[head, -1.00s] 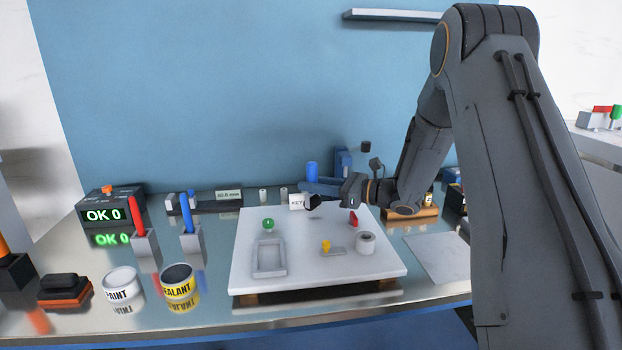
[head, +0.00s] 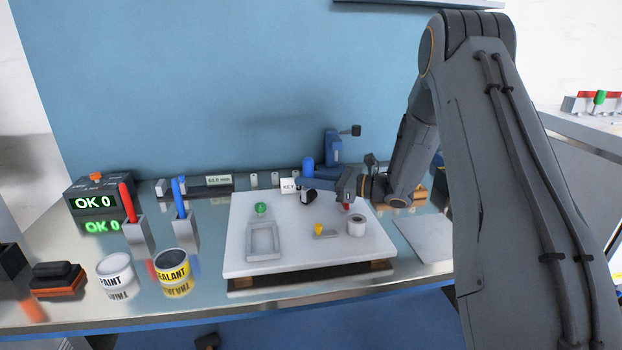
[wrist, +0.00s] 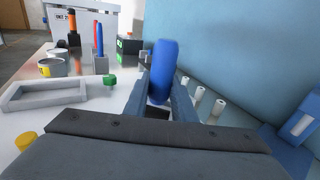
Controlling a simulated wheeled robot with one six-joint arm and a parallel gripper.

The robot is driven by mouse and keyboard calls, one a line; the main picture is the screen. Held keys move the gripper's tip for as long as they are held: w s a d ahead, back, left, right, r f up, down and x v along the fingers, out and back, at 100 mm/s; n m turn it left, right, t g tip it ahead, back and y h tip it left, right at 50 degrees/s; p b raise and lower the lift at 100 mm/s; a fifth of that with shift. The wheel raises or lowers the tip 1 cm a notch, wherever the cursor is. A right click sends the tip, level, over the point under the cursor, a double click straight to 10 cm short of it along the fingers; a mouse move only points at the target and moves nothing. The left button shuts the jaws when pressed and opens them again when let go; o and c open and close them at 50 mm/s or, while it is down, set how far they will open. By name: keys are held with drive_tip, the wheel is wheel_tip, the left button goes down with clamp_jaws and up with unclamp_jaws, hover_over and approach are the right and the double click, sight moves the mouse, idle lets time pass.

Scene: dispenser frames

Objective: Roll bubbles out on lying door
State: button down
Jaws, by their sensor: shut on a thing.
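The door (head: 290,253) is a white panel lying flat on dark wooden supports on the bench. My gripper (head: 308,184) is over its back edge, shut on a tool that looks like a roller. The tool's blue handle (head: 308,164) stands up between the fingers and fills the middle of the wrist view (wrist: 161,72). Its dark lower end (head: 309,197) is close above or on the door; I cannot tell whether it touches. No bubbles can be made out on the door.
On the door are a pale rectangular frame (head: 249,241), a green knob (head: 261,208), a yellow knob (head: 318,229), a white roll (head: 356,225) and a partly hidden red piece. Paint (head: 115,272) and sealant (head: 173,272) cans stand to the left.

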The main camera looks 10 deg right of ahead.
drive_tip(key=shift+a+f+b, duration=0.1)
drive_tip(key=shift+a+b, duration=0.25)
drive_tip(key=shift+a, duration=0.85)
wheel_tip(320, 180, up, 8)
drive_tip(key=p, duration=0.1)
drive_tip(key=shift+p, duration=0.3)
